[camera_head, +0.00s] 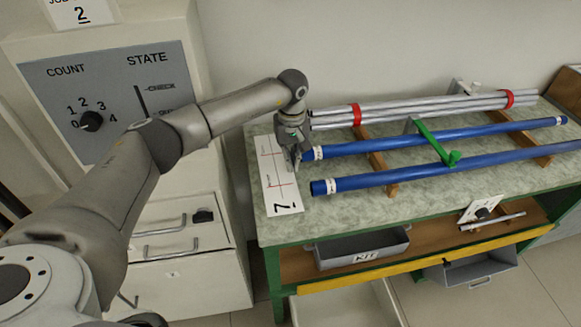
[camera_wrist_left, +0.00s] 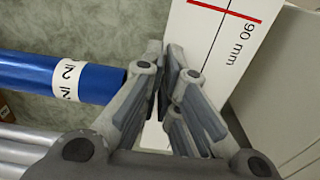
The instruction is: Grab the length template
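The length template is most likely the white card (camera_head: 277,180) with red lines and a "2", flat at the left end of the table. In the left wrist view this card (camera_wrist_left: 225,40) shows a red line and "90 mm". My left gripper (camera_head: 294,163) is low over the card's right edge, beside the end of a blue rod. In the left wrist view its fingertips (camera_wrist_left: 169,55) are close together at the card's edge. Whether they are closed on the card or a part of it is hidden. My right gripper is not in view.
Two blue rods (camera_head: 430,136) (camera_head: 440,169) lie on wooden supports, with a green clamp (camera_head: 437,143) between them. Bundled grey rods (camera_head: 430,108) with red bands lie behind. A cabinet with a dial panel (camera_head: 115,95) stands left. A grey KIT bin (camera_head: 362,247) sits under the table.

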